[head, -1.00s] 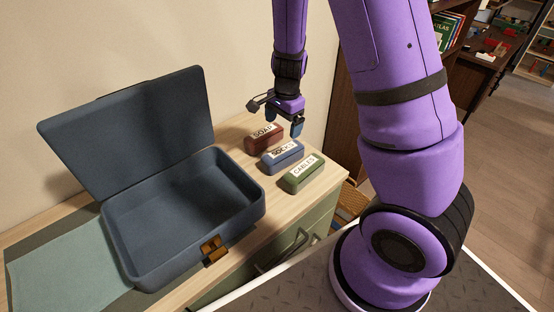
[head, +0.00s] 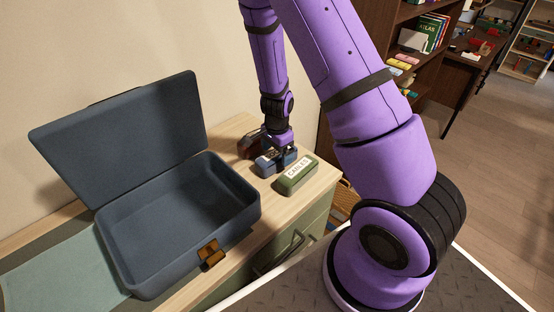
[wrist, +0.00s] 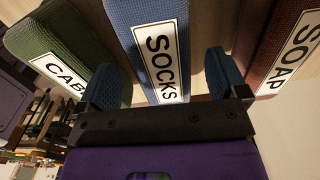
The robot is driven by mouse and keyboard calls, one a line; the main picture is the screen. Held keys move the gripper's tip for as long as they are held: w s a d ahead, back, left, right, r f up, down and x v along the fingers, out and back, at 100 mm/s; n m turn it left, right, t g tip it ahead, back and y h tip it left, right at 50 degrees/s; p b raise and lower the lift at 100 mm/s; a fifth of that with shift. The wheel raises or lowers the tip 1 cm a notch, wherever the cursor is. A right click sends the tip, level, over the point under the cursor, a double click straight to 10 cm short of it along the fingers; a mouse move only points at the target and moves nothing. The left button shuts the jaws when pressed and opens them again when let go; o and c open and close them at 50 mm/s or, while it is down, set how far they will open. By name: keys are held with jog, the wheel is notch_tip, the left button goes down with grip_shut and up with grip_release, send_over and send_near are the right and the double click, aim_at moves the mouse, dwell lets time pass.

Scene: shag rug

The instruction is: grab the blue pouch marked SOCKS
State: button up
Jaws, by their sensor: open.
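The blue pouch (head: 266,168) marked SOCKS lies on the wooden dresser top between two other pouches. In the wrist view the blue pouch (wrist: 185,22) sits between the two finger pads, its white label readable. My gripper (head: 280,160) is at the pouch from above and partly hides it in the head view. In the wrist view my gripper (wrist: 160,85) is open, with one blue-padded finger toward each side of the pouch. I cannot tell whether the pads touch it.
The green CABLES pouch (head: 297,180) and the dark red SOAP pouch (head: 247,146) lie close on either side; both show in the wrist view. An open, empty blue-grey case (head: 170,225) stands to the left, its lid (head: 125,140) up near the wall.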

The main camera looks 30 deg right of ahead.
aim_at(277, 152)
jog(key=shift+w+f, duration=0.1)
jog(key=shift+f, duration=1.6)
jog(key=c, duration=1.1)
jog(key=shift+r, duration=0.2)
